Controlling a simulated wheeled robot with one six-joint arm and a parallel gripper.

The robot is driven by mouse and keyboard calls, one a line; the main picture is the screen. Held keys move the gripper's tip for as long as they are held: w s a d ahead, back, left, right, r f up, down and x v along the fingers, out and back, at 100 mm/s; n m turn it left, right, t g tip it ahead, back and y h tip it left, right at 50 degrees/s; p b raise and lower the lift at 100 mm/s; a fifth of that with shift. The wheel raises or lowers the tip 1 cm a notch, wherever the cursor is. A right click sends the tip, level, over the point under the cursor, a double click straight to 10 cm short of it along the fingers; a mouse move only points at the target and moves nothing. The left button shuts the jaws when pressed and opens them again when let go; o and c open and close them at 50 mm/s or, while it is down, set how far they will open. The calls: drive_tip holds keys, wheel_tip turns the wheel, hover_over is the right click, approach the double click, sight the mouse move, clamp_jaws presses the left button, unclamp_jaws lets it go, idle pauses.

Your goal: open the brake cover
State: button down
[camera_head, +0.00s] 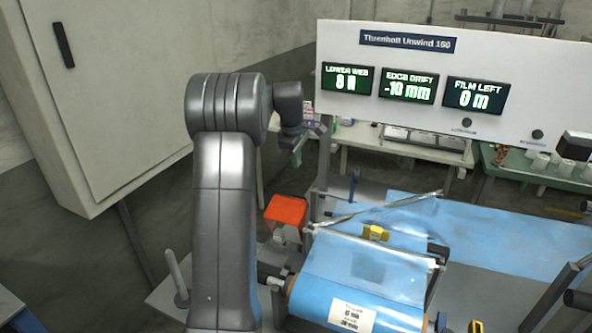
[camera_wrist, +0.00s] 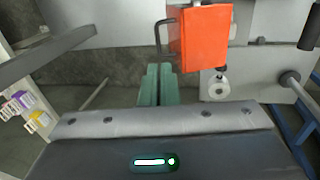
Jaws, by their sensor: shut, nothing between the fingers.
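The brake cover (camera_head: 287,210) is an orange box-like piece at the left end of the unwind machine, beside the film roll. In the wrist view the orange cover (camera_wrist: 207,38) is at the top, right of centre. A dark bent handle (camera_wrist: 158,30) stands out from its left side. My gripper (camera_wrist: 158,68) shows green fingers pressed together and empty, just below the handle in the picture. I cannot tell whether they touch it. In the head view my gripper (camera_head: 298,148) is above the cover, partly hidden by my arm.
The blue film roll (camera_head: 345,300) with a white label lies right of the cover. A white sign panel (camera_head: 450,60) with green readouts stands behind. A large pale cabinet (camera_head: 110,90) is at the left. A grey rod (camera_wrist: 291,79) sticks out right of the cover.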

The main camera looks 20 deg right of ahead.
drive_tip(key=f+m+b, duration=0.1)
drive_tip(key=m+b, duration=0.1)
drive_tip(key=m, duration=0.1)
drive_tip(key=m+t+h+b, duration=0.3)
drive_tip(key=m+b, duration=0.4)
drive_tip(key=m, duration=0.8)
approach(297, 196)
drive_tip(key=p+x, duration=0.1)
drive_tip(key=x, duration=0.5)
drive_tip(key=shift+w+d+f, duration=0.15)
drive_tip(key=shift+f, duration=0.15)
drive_tip(key=shift+d+p, duration=0.1)
drive_tip(key=shift+p, duration=0.45)
